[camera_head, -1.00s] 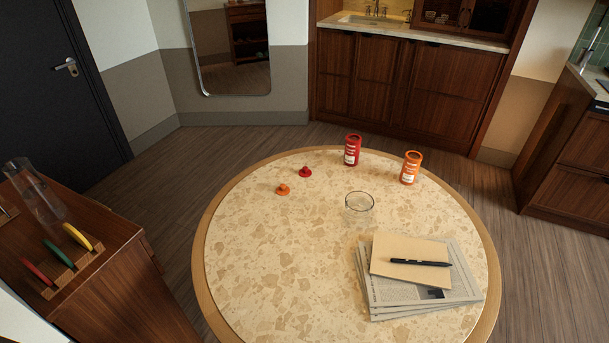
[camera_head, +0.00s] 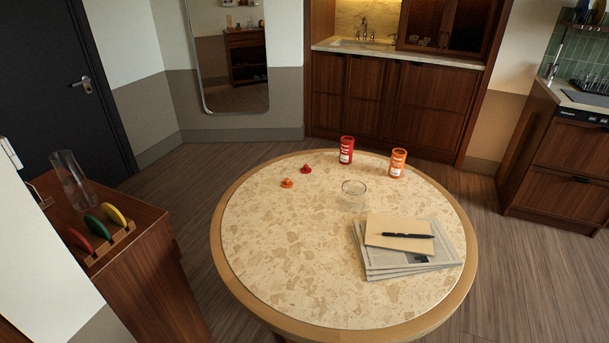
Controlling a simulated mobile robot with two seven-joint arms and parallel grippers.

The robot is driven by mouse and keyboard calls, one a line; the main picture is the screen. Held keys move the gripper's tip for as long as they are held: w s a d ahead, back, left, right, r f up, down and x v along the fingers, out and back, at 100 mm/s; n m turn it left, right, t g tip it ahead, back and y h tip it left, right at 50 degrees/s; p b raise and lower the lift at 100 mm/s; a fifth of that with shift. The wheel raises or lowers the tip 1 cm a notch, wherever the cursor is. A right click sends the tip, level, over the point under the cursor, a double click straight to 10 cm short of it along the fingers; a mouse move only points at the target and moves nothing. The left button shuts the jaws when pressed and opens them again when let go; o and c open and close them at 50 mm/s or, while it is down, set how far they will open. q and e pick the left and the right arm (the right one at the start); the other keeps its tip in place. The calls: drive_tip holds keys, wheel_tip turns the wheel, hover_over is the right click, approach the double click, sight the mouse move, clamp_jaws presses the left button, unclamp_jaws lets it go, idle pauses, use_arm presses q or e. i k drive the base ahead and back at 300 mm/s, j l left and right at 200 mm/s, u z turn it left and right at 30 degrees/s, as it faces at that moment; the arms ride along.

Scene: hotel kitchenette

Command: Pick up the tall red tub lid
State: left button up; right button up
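The red lid (camera_head: 305,169) lies on the round speckled table (camera_head: 290,240), toward its far left side. It is small, with a knob on top. A similar orange lid (camera_head: 287,183) lies just in front of it and to its left, apart from it. The tall red tub (camera_head: 346,150) stands upright near the far edge of the table, to the right of the red lid. An orange tub (camera_head: 398,163) stands upright to the right of the red tub. Neither of my grippers shows in the head view.
A clear glass bowl (camera_head: 354,188) stands near the middle of the far half. Newspapers (camera_head: 410,262), an envelope (camera_head: 385,226) and a black pen (camera_head: 408,235) lie at the right. The table's left and front are clear. A wooden cabinet (camera_head: 150,270) stands left.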

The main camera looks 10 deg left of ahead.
sight(306, 169)
drive_tip(key=z, duration=2.3)
drive_tip(key=i+z, duration=0.1)
drive_tip(key=i, duration=0.5)
drive_tip(key=i+u, duration=0.25)
drive_tip(key=i, duration=0.4)
drive_tip(key=i+l+u, duration=0.2)
drive_tip(key=i, duration=0.45)
drive_tip(key=i+j+u, duration=0.15)
drive_tip(key=i+u, duration=1.1)
drive_tip(key=i, duration=0.45)
drive_tip(key=i+u, duration=0.3)
drive_tip(key=i, duration=0.35)
drive_tip(key=i+u, duration=0.4)
drive_tip(key=i, duration=0.2)
drive_tip(key=i+l+u, duration=0.15)
drive_tip(key=i+u, duration=0.25)
drive_tip(key=i, duration=0.2)
drive_tip(key=i+u, duration=0.35)
drive_tip(key=i, duration=0.25)
drive_tip(key=i+u, duration=0.4)
drive_tip(key=i, duration=0.2)
